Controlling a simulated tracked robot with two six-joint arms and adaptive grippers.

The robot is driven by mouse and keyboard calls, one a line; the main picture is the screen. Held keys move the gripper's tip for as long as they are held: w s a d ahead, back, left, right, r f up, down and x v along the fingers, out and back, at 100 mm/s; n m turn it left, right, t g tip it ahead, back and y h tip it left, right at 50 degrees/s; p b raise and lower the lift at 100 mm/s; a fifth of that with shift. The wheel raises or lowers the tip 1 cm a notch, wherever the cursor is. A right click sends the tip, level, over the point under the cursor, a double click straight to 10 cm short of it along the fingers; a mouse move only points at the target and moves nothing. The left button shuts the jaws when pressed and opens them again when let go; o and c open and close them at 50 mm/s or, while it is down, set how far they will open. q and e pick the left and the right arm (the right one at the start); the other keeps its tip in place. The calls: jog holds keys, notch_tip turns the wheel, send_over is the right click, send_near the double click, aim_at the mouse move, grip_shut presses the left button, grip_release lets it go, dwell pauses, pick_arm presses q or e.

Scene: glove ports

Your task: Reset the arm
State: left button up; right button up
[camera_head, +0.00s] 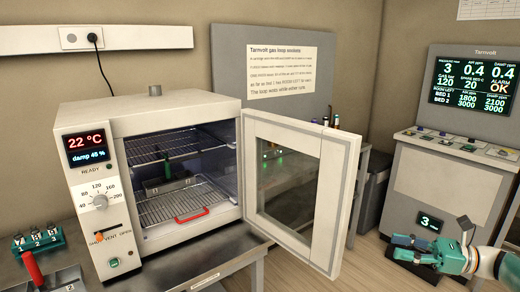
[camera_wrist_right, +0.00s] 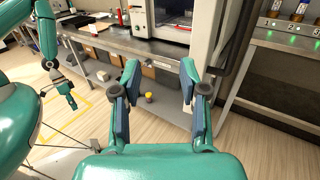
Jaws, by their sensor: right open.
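My right gripper (camera_head: 402,247) reaches in from the lower right of the head view, in front of the grey console. In the right wrist view its two fingers (camera_wrist_right: 160,78) stand wide apart with nothing between them. Beyond them are the floor and the bench. A teal arm, which looks like my left one, hangs at the left of the wrist view with its small gripper (camera_wrist_right: 70,101) pointing down. Its jaws are too small to read. The left gripper does not show in the head view.
An oven (camera_head: 150,190) stands on the bench with its door (camera_head: 293,190) swung open to the right. Inside are wire racks and a dark green holder (camera_head: 168,186). A numbered teal rack (camera_head: 38,240) is at the left. The console (camera_head: 440,185) stands behind my right gripper.

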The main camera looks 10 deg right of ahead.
jog(key=a+f+g+y, duration=0.1)
jog(key=a+f+g, duration=0.3)
jog(key=a, duration=0.5)
jog(key=a+f+g, duration=0.2)
jog(key=a+f, duration=0.5)
jog(key=a, duration=0.2)
jog(key=s+a+f+n+g+h, duration=0.35)
jog(key=s+a+f, duration=0.45)
jog(key=a+f, duration=0.4)
jog(key=s+f+n+g+h, duration=0.2)
jog(key=s+f+n+h, duration=0.7)
jog(key=s+f+n, duration=0.95)
jog(key=w+t, duration=0.1)
jog(key=t, duration=0.1)
jog(key=w+t, duration=0.1)
jog(key=shift+w+d+r+h, duration=0.25)
jog(key=shift+w, duration=0.05)
jog(key=shift+a, duration=0.1)
